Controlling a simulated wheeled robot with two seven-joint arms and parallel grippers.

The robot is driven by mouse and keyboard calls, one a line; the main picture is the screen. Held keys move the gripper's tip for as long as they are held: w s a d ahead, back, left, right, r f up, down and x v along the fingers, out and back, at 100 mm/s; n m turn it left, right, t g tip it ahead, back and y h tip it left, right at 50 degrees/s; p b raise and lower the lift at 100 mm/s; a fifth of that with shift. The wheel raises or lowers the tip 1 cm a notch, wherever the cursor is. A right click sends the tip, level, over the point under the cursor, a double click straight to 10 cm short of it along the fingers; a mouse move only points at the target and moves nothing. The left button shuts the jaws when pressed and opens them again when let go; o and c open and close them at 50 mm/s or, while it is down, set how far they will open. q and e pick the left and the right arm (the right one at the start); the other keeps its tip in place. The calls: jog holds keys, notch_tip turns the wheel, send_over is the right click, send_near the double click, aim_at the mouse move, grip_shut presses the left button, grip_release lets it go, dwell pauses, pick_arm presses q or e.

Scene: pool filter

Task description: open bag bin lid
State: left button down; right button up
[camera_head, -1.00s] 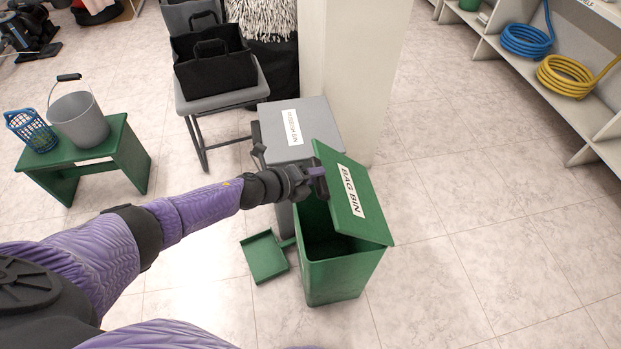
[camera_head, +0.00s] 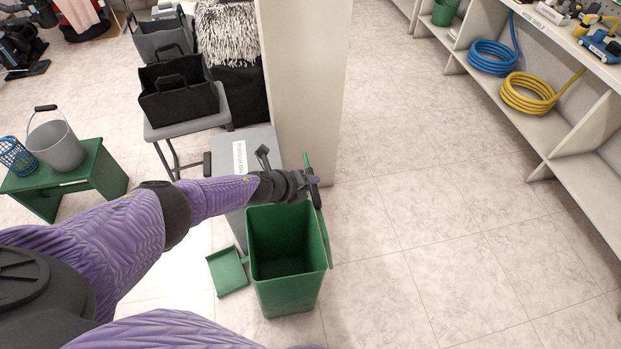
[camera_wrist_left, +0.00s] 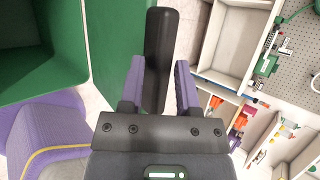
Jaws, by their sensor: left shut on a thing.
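The green bag bin (camera_head: 285,292) stands on the floor with its mouth uncovered and its inside empty. Its green lid (camera_head: 326,240) stands steeply up along the bin's right side, seen nearly edge-on, with its label out of sight. My left gripper (camera_head: 313,186) is at the lid's upper part, beyond the bin's mouth. In the left wrist view its purple fingers (camera_wrist_left: 160,85) are shut on a black bar (camera_wrist_left: 161,45), seemingly the lid's handle, beside a green panel (camera_wrist_left: 65,60). My right gripper is not in view.
A grey bin (camera_head: 262,140) stands directly behind. A green dustpan (camera_head: 227,272) lies on the floor left of the bag bin. A pale pillar (camera_head: 300,85) rises behind. The floor to the right is clear up to the shelves (camera_head: 560,140).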

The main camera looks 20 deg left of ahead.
pick_arm(q)
jog(key=shift+s+f, duration=0.15)
jog(key=shift+f, duration=0.05)
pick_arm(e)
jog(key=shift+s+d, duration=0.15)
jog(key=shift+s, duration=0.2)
pick_arm(q)
jog(key=shift+d, duration=0.1)
dwell(0.6)
